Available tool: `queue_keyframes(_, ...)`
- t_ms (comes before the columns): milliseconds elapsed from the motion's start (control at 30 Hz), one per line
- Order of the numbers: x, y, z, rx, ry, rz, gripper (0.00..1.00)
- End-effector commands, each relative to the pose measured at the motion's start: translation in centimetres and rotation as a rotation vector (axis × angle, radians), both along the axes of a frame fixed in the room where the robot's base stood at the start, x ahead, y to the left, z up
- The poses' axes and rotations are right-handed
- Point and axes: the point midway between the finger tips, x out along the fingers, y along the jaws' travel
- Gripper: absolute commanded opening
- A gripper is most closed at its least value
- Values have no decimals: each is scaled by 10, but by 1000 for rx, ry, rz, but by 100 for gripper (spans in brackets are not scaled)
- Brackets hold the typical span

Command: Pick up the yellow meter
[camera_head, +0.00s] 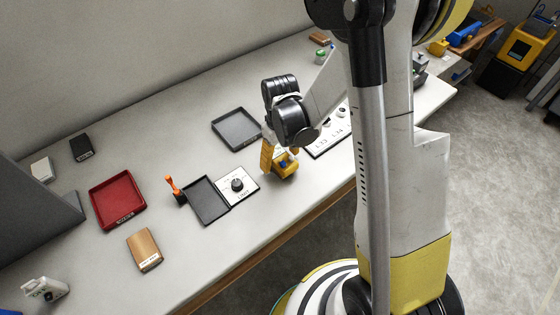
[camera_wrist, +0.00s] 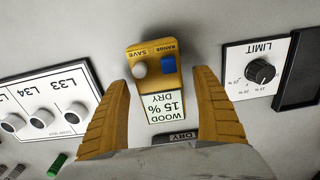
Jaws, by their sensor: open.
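The yellow meter (camera_wrist: 150,56) lies on the table in the wrist view. It has a grey SAVE knob, a blue RANGE button and a display reading WOOD 15 % DRY. My gripper (camera_wrist: 163,100) is open, with one yellow finger on each side of the meter and gaps between fingers and meter. The meter's lower end is close to my palm edge in the picture. In the head view the meter (camera_head: 287,168) sits below my gripper (camera_head: 277,160), near the table's front edge, partly covered by a finger.
A white LIMIT dial panel (camera_wrist: 258,66) stands right of the meter, beside a dark tray. A white panel with knobs (camera_wrist: 45,105) is on the left. A grey tray (camera_head: 237,128), a red tray (camera_head: 118,198), a wooden block (camera_head: 145,250) and an orange-handled tool (camera_head: 173,186) are on the table.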

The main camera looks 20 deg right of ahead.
Motion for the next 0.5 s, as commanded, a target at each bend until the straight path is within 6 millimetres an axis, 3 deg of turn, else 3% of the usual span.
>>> queue_keyframes(67, 0, 0, 1, 0, 0, 0, 78)
queue_keyframes(100, 0, 0, 2, 0, 0, 0, 72)
queue_keyframes(300, 0, 0, 2, 0, 0, 0, 11)
queue_keyframes(500, 0, 0, 2, 0, 0, 0, 11)
